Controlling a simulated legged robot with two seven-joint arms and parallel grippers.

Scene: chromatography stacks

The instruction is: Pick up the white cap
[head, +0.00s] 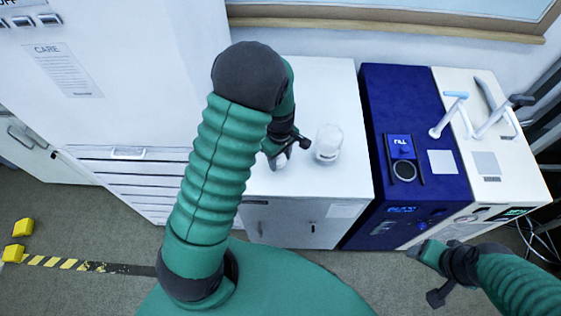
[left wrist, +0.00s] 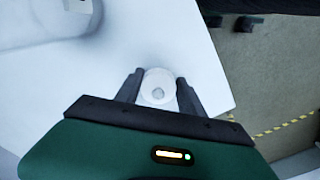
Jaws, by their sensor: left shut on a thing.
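The white cap (left wrist: 158,87) is a small round disc with a darker centre, seen from above in the left wrist view. It sits between the two dark fingers of my left gripper (left wrist: 159,88), which is shut on it. In the head view my left gripper (head: 283,155) is low over the white counter, and the cap is mostly hidden by the fingers. Whether the cap still touches the counter, I cannot tell. My right gripper (head: 432,272) is at the lower right, away from the counter; its finger opening is unclear.
A whitish jar (head: 328,143) stands on the white counter (head: 325,85) just right of my left gripper. A blue machine (head: 385,85) and a cream machine (head: 520,165) stand further right. A tall white cabinet (head: 130,110) is at left. The counter's back is clear.

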